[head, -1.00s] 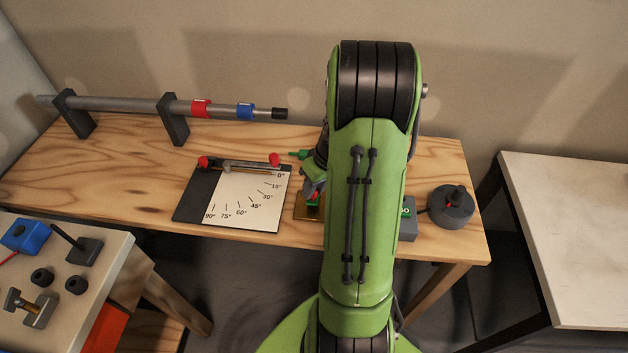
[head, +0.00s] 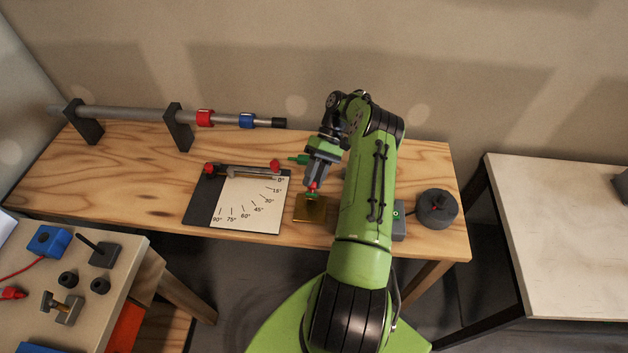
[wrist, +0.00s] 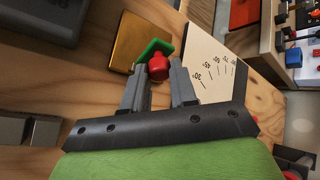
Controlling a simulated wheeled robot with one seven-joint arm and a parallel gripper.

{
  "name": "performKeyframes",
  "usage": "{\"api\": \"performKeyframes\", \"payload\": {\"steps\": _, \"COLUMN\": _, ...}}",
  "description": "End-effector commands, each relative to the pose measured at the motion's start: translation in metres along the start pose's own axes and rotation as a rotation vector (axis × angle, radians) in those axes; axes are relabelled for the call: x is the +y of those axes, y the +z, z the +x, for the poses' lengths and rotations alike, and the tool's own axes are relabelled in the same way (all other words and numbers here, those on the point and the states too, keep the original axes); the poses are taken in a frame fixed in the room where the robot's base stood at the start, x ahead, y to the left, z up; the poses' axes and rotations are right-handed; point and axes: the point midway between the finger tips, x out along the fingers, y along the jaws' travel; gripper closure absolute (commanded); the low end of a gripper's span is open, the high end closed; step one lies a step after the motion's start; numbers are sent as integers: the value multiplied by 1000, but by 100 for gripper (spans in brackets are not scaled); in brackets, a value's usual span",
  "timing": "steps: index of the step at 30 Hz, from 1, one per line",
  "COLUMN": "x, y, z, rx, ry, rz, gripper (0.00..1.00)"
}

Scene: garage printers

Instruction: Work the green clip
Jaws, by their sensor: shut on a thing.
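The green clip (wrist: 152,50) shows in the wrist view as a flat green piece with a red knob (wrist: 157,68) on it. My gripper (wrist: 160,84) has its two grey fingers on either side of the red knob and is shut on it. In the head view my gripper (head: 314,184) points down, with the red knob and a bit of the green clip (head: 312,195) at its tips. The clip is at the back part of a brass plate (head: 311,211) on the wooden bench. Whether it touches the plate is unclear.
An angle board (head: 250,207) with red-ended rod lies left of the plate. Another green piece (head: 298,160) lies behind it. A pipe (head: 150,113) on two stands is at the back left. A dark round device (head: 436,209) stands at right. Bare wood (head: 140,170) lies left.

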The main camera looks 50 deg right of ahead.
Motion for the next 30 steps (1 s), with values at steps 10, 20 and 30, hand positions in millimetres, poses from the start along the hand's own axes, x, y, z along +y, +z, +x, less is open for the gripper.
{"api": "performKeyframes", "payload": {"steps": 10, "x": 5, "y": -6, "z": 0, "rx": -70, "ry": -63, "rz": 25, "gripper": 100}}
{"api": "performKeyframes", "payload": {"steps": 20, "x": 5, "y": -6, "z": 0, "rx": -78, "ry": -69, "rz": 29, "gripper": 100}}
{"api": "performKeyframes", "payload": {"steps": 30, "x": 4, "y": -6, "z": -1, "rx": -77, "ry": -68, "rz": 28, "gripper": 48}}
